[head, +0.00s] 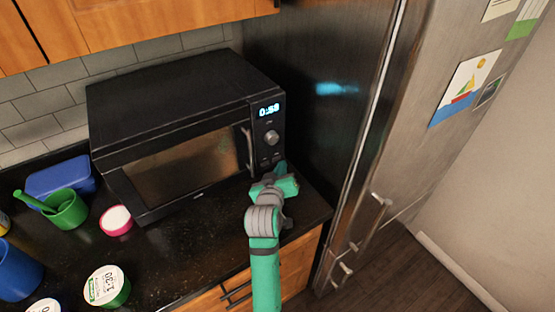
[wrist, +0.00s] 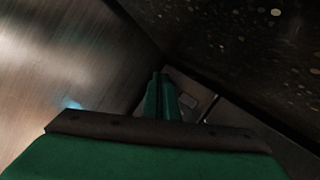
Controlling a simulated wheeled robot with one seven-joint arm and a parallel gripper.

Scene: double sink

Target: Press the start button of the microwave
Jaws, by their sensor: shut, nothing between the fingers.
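Small buttons (head: 266,159) sit low on the panel; I cannot tell which is start. My green gripper (head: 280,167) is shut and empty at the panel's lower right corner, partly covering it.
The steel fridge (head: 345,110) stands close on the right. A green cup (head: 67,209), a pink bowl (head: 116,220), a blue container (head: 62,178), a blue cup (head: 18,272) and a lidded tub (head: 107,287) crowd the counter's left.

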